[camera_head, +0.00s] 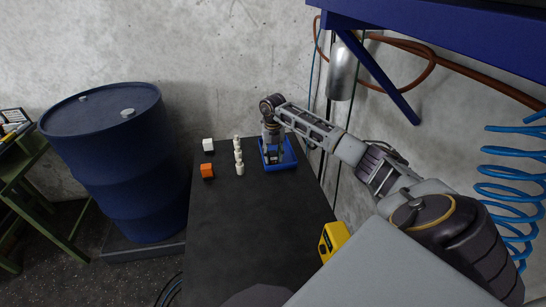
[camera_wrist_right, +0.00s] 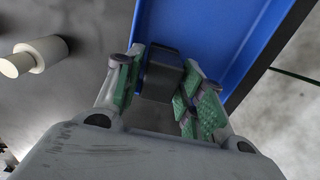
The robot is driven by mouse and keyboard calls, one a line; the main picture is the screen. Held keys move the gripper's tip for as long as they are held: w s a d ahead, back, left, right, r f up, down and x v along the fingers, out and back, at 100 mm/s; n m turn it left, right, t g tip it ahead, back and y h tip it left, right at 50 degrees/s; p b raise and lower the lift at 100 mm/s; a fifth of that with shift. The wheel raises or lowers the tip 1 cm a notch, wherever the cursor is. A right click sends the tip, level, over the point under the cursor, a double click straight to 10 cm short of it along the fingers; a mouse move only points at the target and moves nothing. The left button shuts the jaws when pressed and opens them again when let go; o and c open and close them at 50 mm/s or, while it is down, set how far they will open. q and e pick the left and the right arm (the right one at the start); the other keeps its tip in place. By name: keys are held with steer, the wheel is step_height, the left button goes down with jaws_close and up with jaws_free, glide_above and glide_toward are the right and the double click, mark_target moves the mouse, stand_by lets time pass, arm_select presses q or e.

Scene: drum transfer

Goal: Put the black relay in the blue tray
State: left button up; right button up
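The blue tray (camera_head: 291,163) sits on the far right part of the dark table in the head view. It also fills the top of the right wrist view (camera_wrist_right: 205,28). My right gripper (camera_head: 274,158) points down over the tray. In the right wrist view its green-padded fingers (camera_wrist_right: 163,92) are on both sides of the black relay (camera_wrist_right: 162,72) and appear closed on it. The relay shows against the tray floor; whether it touches the floor cannot be told. In the head view the fingers hide the relay. My left gripper is not in view.
A white cube (camera_head: 208,144) and an orange cube (camera_head: 207,170) are farther left. A yellow device (camera_head: 333,240) is at the right edge. A blue drum (camera_head: 120,150) stands left. The table's (camera_head: 245,230) near part is clear.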

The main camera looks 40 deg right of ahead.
mark_target(273, 153)
step_height(273, 153, up, 10)
steer(key=shift+f+b, duration=0.1)
steer(key=shift+b, duration=0.3)
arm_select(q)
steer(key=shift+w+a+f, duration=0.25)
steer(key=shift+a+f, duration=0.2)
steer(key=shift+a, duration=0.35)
arm_select(e)
steer(key=shift+r, duration=0.8)
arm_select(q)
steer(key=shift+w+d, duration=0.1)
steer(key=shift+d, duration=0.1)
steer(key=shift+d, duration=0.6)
